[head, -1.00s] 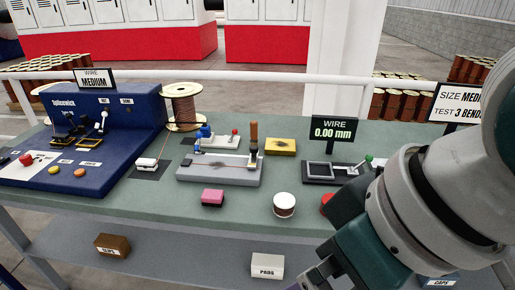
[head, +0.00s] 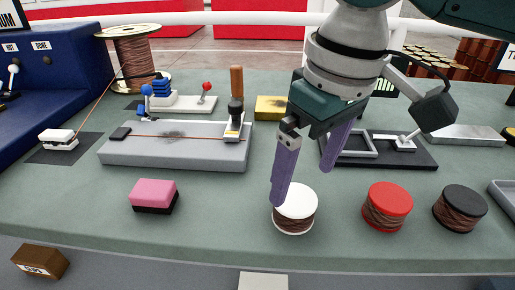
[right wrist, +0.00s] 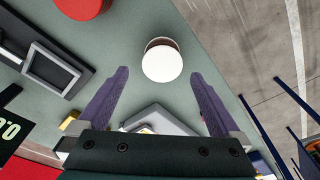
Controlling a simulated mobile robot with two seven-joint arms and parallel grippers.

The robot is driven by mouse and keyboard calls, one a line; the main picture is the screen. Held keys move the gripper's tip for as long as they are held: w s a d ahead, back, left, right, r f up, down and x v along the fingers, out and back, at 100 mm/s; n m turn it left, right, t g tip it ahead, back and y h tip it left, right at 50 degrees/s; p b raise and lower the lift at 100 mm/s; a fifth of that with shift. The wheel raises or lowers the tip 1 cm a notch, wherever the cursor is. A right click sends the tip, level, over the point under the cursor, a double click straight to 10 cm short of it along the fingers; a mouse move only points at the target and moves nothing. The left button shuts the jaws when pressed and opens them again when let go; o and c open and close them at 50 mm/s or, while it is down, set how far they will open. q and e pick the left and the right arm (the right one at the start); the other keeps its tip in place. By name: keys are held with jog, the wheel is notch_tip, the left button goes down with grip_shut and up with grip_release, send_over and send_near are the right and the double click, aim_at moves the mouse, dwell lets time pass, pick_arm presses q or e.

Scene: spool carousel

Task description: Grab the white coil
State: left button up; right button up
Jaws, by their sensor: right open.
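The white coil (head: 295,203) is a small spool with a white top and brown wire, standing upright on the green table near its front edge. It also shows in the right wrist view (right wrist: 162,62), ahead of and between the fingers. My right gripper (head: 313,185) is open, with purple fingers, above and just behind the coil. One finger overlaps the coil's left edge in the head view; I cannot tell whether they touch. In the right wrist view the gripper (right wrist: 162,95) is empty. My left gripper is not in view.
A red coil (head: 387,205) and a black coil (head: 460,208) stand to the right. A pink and black block (head: 153,196) lies to the left. Behind are a grey fixture (head: 175,150) and a black-based device (head: 400,152). The table between the pink block and white coil is clear.

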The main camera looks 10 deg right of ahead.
aim_at(296, 198)
jog(key=f, duration=0.5)
jog(key=shift+w+a+f+b, duration=0.3)
jog(key=shift+a+f+b, duration=0.05)
grip_shut()
dwell(0.5)
